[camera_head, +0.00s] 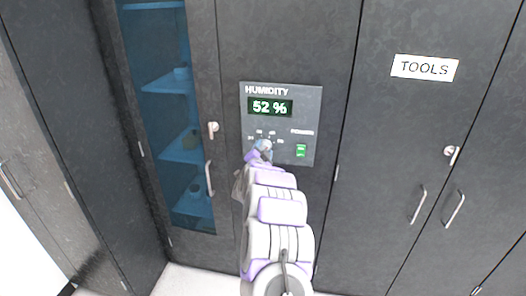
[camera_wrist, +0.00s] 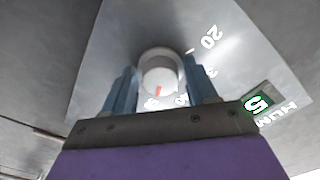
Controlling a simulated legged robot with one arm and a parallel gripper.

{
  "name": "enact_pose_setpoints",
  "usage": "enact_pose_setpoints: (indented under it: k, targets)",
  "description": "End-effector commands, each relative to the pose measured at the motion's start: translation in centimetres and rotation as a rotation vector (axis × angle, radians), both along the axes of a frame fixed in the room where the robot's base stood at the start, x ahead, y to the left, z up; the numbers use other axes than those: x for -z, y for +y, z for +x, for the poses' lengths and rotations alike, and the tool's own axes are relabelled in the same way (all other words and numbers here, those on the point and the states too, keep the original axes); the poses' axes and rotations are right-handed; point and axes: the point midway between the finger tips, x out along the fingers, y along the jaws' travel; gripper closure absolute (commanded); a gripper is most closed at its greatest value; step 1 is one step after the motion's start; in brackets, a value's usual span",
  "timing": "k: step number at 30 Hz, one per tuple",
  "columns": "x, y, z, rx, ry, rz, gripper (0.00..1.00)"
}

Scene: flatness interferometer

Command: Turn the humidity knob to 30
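The humidity panel (camera_head: 312,120) is a grey plate on a dark cabinet front, with a green display (camera_head: 270,107) reading 52 %. My gripper (camera_head: 263,148) is at the panel's lower left and mostly hides the knob in the head view. In the wrist view the round pale knob (camera_wrist: 158,68) shows between my two blue-grey fingers, with a red mark pointing down in the picture. The fingers are apart, one on each side, with narrow gaps visible; I cannot tell whether they touch it. A printed 20 (camera_wrist: 211,37) lies up and right of the knob; other dial numbers are partly hidden.
A green switch (camera_head: 300,151) sits right of the knob on the panel. A glass-door cabinet (camera_head: 165,120) with blue shelves stands to the left. Cabinet doors with handles and a TOOLS sign (camera_head: 425,67) are to the right. Pale floor shows below.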

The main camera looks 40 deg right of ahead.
Motion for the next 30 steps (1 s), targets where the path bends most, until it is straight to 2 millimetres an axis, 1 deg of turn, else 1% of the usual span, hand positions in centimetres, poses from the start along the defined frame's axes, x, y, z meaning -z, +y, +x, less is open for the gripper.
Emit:
enact_pose_setpoints:
  k: [1,4,5,11,17,23,30]
  targets:
    - [0.20,-0.07,-0.09,0.002,0.002,0.003,0.62]
    - [0.23,-0.08,-0.12,0.002,0.002,0.004,0.72]
    - [0.23,-0.08,-0.12,0.003,0.002,0.004,0.73]
    - [0.23,-0.10,-0.16,0.003,0.015,-0.004,0.73]
    - [0.13,-0.12,-0.20,0.003,0.075,-0.051,0.73]
    - [-0.21,-0.12,-0.22,0.003,0.185,-0.147,0.73]
    - [-0.17,-0.09,-0.26,0.000,0.358,-0.292,0.73]
